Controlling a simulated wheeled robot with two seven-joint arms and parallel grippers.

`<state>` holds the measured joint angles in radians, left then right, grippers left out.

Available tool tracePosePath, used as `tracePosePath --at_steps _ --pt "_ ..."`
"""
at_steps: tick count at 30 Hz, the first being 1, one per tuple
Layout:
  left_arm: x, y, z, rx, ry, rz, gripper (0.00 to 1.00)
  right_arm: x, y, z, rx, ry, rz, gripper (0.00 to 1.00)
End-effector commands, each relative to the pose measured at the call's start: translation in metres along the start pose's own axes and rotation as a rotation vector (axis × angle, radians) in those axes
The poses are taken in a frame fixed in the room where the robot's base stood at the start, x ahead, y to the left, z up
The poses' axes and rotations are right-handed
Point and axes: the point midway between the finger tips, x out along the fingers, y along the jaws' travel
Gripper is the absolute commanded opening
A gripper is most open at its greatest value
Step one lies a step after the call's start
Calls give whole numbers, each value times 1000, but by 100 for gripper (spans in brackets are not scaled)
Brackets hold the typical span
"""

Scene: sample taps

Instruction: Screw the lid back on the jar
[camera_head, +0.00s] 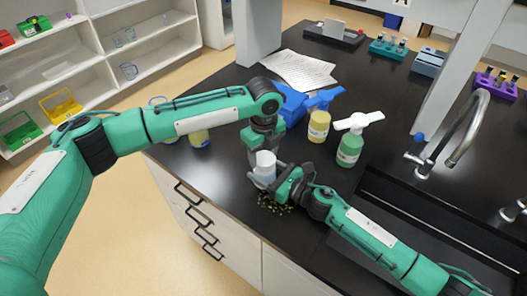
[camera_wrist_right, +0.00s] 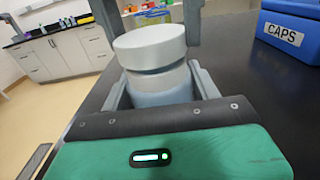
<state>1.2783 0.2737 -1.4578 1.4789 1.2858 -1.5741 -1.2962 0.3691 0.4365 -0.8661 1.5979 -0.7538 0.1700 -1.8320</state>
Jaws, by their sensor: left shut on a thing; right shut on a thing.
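The jar (camera_head: 263,180) stands upright near the front edge of the black bench, with the white lid (camera_head: 264,159) at its top. In the right wrist view the round lid (camera_wrist_right: 150,46) sits over the jar (camera_wrist_right: 160,87), with a darker band between them. I cannot tell how tight the lid is. My left gripper (camera_head: 264,150) comes down from above and is shut on the lid, one finger on each side. My right gripper (camera_head: 272,178) is shut around the jar's body from the right; its fingers (camera_wrist_right: 160,92) flank it in the wrist view.
A yellow bottle (camera_head: 318,127) and a green bottle (camera_head: 349,151) stand behind to the right. A blue box (camera_wrist_right: 290,30) marked CAPS is near. A sink (camera_head: 430,225) and tap (camera_head: 467,130) are at right.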

Motion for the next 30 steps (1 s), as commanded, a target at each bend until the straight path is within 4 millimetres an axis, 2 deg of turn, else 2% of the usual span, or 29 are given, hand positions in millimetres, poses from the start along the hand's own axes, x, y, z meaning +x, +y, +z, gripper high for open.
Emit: tracePosePath --at_steps 3,4,8,11,30 --pt "2 0 0 1 1 0 34 0 0 0 0 -1 0 21" --pt "2 0 0 1 0 0 34 0 0 0 0 -1 0 0" --pt "2 0 0 39 1 -1 34 0 0 0 0 0 0 0" --pt "2 -1 0 145 1 -1 34 0 0 0 0 0 0 0" --pt "2 -5 -3 1184 2 -2 34 0 0 0 0 0 0 0"
